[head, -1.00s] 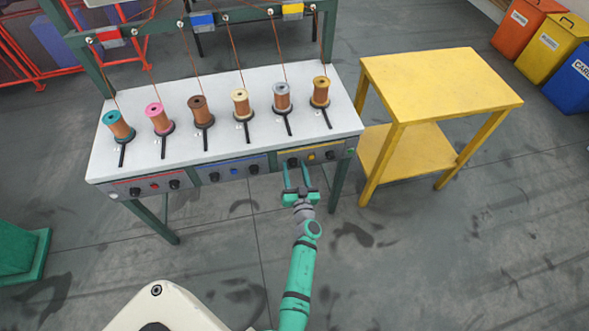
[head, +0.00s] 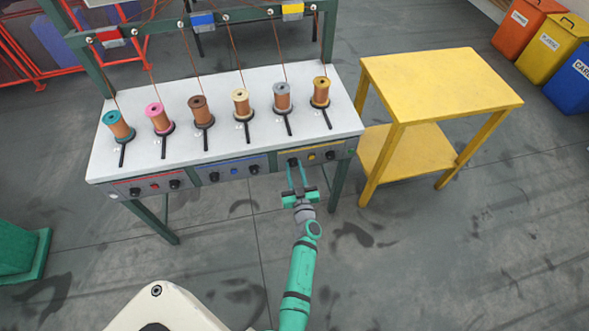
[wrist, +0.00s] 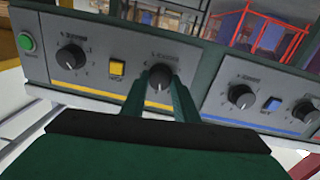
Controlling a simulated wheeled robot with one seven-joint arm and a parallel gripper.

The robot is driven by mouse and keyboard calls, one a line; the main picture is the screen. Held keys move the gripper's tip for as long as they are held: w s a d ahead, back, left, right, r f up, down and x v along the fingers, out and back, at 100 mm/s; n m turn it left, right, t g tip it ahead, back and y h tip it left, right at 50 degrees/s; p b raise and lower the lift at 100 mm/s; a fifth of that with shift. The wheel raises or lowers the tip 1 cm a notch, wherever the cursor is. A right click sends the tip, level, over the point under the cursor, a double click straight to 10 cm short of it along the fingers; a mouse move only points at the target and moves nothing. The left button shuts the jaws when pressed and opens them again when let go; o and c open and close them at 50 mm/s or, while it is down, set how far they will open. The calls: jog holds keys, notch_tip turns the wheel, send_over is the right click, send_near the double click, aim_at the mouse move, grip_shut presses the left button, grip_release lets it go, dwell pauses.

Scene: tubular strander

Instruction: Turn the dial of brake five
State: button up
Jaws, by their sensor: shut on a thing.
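The yellow-striped panel (head: 320,153) at the right end of the machine's front has two black dials with a yellow button (wrist: 117,68) between them. My gripper (head: 295,167) is at the left dial of this panel in the head view. In the wrist view this dial (wrist: 160,77) sits between the two green fingers, and my gripper (wrist: 160,92) is shut on it. The fingers cover its sides. The panel's other dial (wrist: 71,57) stands free. The labels above the dials are too small to read.
A blue-striped panel (head: 233,169) and a red-striped panel (head: 152,185) lie to the left, with similar dials. Several wire spools stand on the white tabletop (head: 180,145) above. A yellow table (head: 440,80) stands at the right. The floor before the machine is clear.

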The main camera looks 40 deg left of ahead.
jog(key=n, duration=0.4)
jog(key=shift+d+n, duration=0.15)
jog(key=shift+n, duration=0.25)
jog(key=n, duration=0.5)
jog(key=shift+f+n, duration=0.1)
jog(key=shift+n, duration=0.2)
jog(key=n, duration=0.5)
jog(key=shift+n+y, duration=0.3)
jog(key=n, duration=0.5)
jog(key=shift+w+d+n+g, duration=0.1)
jog(key=shift+w+n+g, duration=0.05)
jog(key=shift+n+g, duration=0.15)
jog(key=shift+f, duration=0.1)
jog(key=o, duration=1.1)
jog(key=shift+c, duration=0.2)
